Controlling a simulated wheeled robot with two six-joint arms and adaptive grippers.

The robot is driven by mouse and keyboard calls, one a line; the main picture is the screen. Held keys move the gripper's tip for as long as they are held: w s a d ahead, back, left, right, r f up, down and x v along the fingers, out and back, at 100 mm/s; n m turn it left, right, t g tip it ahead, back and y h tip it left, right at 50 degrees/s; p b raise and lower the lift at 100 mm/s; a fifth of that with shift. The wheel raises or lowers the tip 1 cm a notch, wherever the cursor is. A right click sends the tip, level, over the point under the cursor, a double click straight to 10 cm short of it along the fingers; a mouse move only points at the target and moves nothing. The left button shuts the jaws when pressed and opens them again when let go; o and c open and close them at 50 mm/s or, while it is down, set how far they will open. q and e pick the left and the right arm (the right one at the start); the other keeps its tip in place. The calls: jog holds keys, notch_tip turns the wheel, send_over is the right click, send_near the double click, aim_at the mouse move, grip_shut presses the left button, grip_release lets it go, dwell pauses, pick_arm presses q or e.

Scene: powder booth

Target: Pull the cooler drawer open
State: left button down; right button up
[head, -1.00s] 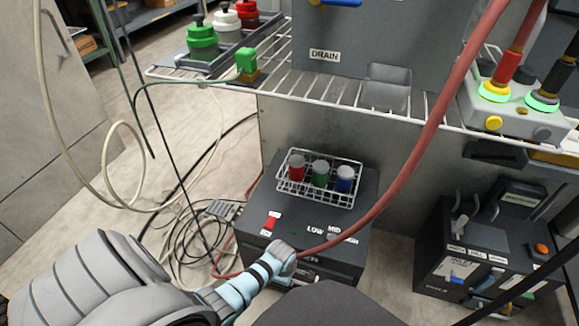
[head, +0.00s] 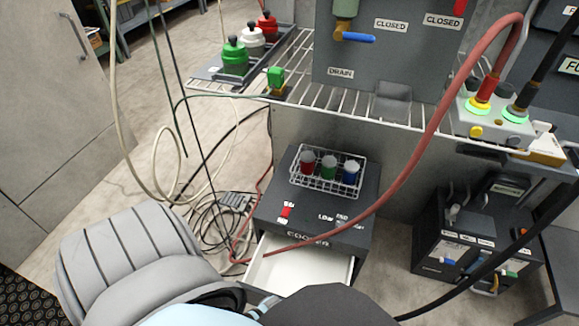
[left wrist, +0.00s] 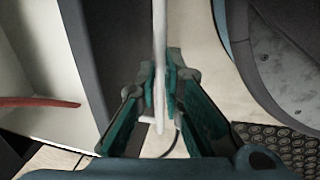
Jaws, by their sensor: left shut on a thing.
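The cooler (head: 362,215) is a dark box on the floor under the wire shelf. Its drawer (head: 300,268) stands out of the front, open, with a pale empty-looking interior. The drawer also shows at the left of the left wrist view (left wrist: 40,118), with its dark front panel (left wrist: 86,60). My left gripper (left wrist: 161,85) is shut on a pale bar, the drawer handle (left wrist: 159,40), in front of that panel. In the head view my arm hides the handle and most of this gripper. My right gripper is not in view.
A red hose (head: 415,150) runs down across the cooler and over the open drawer. A wire rack with three vials (head: 328,187) stands on the cooler. Loose cables (head: 215,215) lie to its left. Another dark unit (head: 475,240) stands to the right.

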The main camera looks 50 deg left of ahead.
pick_arm(q)
jog(key=shift+s+d+f, duration=0.1)
jog(key=shift+s+d, duration=0.1)
jog(key=shift+s, duration=0.3)
jog(key=shift+s+d, duration=0.2)
jog(key=shift+s, duration=0.25)
jog(key=c, duration=1.7)
grip_release()
jog(key=shift+w+r, duration=0.1)
jog(key=shift+r, duration=4.9)
